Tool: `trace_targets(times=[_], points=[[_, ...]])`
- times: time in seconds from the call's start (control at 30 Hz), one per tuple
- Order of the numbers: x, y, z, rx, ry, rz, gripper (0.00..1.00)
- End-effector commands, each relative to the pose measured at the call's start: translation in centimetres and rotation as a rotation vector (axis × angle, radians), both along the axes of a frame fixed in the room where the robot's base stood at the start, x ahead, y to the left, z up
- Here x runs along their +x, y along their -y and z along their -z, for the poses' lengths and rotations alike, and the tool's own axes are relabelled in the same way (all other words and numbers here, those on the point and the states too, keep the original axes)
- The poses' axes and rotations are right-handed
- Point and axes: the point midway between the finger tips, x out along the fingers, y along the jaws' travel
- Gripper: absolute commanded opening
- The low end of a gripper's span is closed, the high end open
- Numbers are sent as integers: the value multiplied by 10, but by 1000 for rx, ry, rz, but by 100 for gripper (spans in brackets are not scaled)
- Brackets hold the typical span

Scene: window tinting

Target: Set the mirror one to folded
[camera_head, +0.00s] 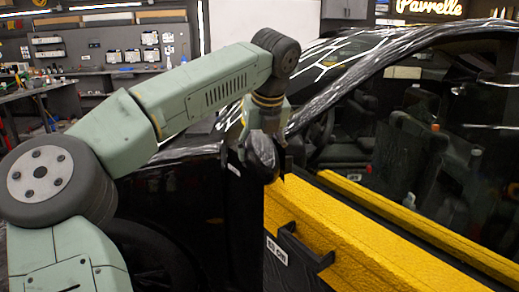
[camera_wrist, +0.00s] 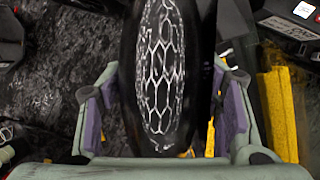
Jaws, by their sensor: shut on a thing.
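The side mirror (camera_head: 264,158) is a black, rounded housing at the front corner of the dark car's door window, in the middle of the head view. In the wrist view the mirror (camera_wrist: 160,70) is a long glossy black shape reflecting hexagonal lights. My gripper (camera_head: 262,135) is at the mirror, and in the wrist view my gripper (camera_wrist: 162,112) has a purple-padded finger on each side of it. It is shut on the mirror. My gripper and wrist hide part of the housing in the head view. I cannot tell its exact fold angle.
A yellow padded cover (camera_head: 350,235) lies along the door, with a black labelled holder (camera_head: 300,250) hooked on it. The windshield pillar (camera_head: 345,75) is close behind my wrist. Workbenches and a tool wall (camera_head: 110,50) stand at the back left.

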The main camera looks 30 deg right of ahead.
Motion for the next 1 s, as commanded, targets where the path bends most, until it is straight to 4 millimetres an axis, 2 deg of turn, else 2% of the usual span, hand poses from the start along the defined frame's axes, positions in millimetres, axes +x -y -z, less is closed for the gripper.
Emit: trace_targets(times=[0.27,0.3,0.57,0.87,1.0], points=[[-2,2,2,-4,-6,3,8],[-2,2,2,-4,-6,3,60],[-1,1,1,-3,-3,2,78],[0,1,0,-3,-1,-1,78],[-4,1,-9,-4,1,1,78]])
